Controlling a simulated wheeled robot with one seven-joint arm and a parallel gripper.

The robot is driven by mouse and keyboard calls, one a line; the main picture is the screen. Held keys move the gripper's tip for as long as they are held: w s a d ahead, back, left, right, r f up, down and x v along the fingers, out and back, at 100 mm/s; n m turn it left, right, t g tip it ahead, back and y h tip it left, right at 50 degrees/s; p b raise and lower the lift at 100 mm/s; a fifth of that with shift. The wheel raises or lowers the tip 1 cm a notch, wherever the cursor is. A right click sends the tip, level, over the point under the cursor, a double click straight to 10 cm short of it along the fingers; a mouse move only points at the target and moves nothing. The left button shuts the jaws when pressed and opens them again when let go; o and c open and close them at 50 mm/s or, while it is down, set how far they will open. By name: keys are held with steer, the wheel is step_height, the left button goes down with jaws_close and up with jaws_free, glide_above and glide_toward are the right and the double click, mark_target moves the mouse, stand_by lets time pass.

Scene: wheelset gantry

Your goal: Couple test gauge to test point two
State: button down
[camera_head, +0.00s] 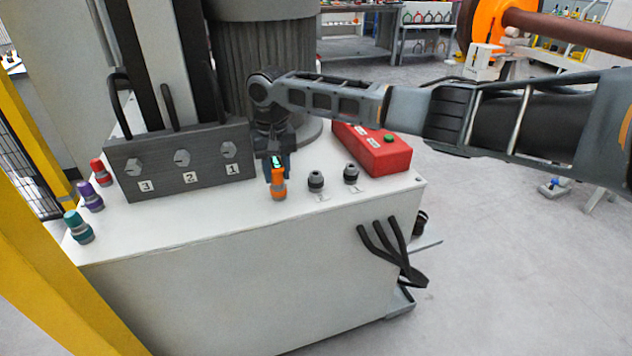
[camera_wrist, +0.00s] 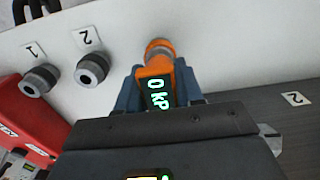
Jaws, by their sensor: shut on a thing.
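My gripper (camera_head: 275,160) is shut on the test gauge, an orange body (camera_head: 278,183) with a lit green display. In the wrist view the gauge (camera_wrist: 156,68) sits between the blue-grey fingers (camera_wrist: 158,90), its display showing "0 kP". The gauge's orange end points down at the white cabinet top. I cannot tell whether it touches the top. Test point two (camera_head: 316,180), a dark upright fitting, stands just right of the gauge; it also shows in the wrist view (camera_wrist: 92,68) beside its "2" label, left of the gauge. The two are apart.
Test point one (camera_head: 351,173) stands further right, before a red box (camera_head: 374,150) with a green button. A dark valve block (camera_head: 180,163) labelled 3, 2, 1 stands left of my gripper. Red, purple and teal fittings (camera_head: 78,227) line the left edge. The front cabinet top is clear.

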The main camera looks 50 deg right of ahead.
mark_target(276, 162)
steer(key=shift+r, duration=0.1)
steer(key=shift+r+p, duration=2.95)
steer(key=shift+p, duration=0.5)
